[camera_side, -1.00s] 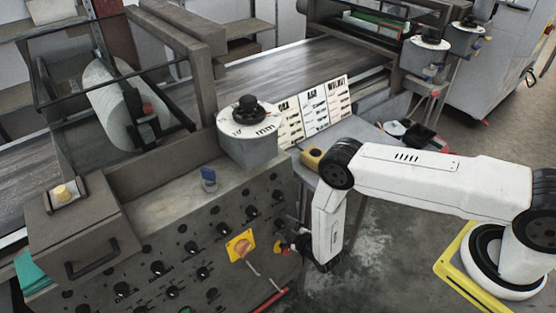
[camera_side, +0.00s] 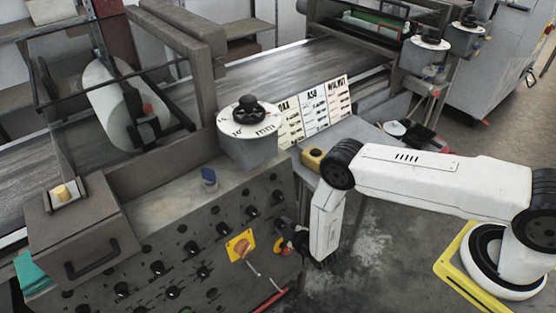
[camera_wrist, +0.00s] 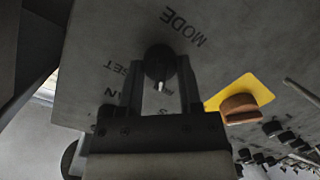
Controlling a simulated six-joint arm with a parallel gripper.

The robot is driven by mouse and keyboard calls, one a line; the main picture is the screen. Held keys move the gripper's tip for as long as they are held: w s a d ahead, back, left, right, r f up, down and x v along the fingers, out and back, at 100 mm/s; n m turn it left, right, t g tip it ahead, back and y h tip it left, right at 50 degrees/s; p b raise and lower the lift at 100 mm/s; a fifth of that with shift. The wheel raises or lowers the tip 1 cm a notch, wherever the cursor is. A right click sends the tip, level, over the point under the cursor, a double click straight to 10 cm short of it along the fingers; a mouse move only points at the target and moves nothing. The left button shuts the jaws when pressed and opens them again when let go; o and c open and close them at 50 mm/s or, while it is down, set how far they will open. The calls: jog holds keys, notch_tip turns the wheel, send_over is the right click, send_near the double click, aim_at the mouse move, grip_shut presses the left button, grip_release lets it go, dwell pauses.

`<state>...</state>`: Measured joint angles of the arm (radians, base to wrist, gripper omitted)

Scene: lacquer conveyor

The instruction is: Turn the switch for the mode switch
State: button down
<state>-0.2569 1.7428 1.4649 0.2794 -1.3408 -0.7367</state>
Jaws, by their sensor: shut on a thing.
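The mode switch (camera_wrist: 160,62) is a round black knob with a pale pointer mark on a grey panel. The printed word MODE is above and to its right in the wrist view. My gripper (camera_wrist: 159,72) has one dark finger on each side of the knob and is shut on it. In the side view my gripper (camera_side: 284,231) is at the right end of the control panel (camera_side: 215,245), and the knob itself cannot be made out there.
A yellow plate with an orange-brown knob (camera_wrist: 240,106) sits close to the right of my gripper; it also shows in the side view (camera_side: 240,245). Several black knobs (camera_wrist: 272,130) lie beyond it. A dial housing (camera_side: 250,150) stands above the panel.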

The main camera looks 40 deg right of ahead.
jog(key=shift+m, duration=0.4)
jog(key=m+y, duration=0.1)
jog(key=m, duration=0.3)
jog(key=shift+m, duration=0.4)
jog(key=m+y, duration=0.1)
jog(key=m, duration=0.4)
jog(key=shift+d, duration=0.1)
jog(key=shift+m, duration=0.3)
jog(key=shift+c, duration=1.4)
grip_release()
jog(key=v, duration=0.7)
jog(key=shift+s, duration=0.4)
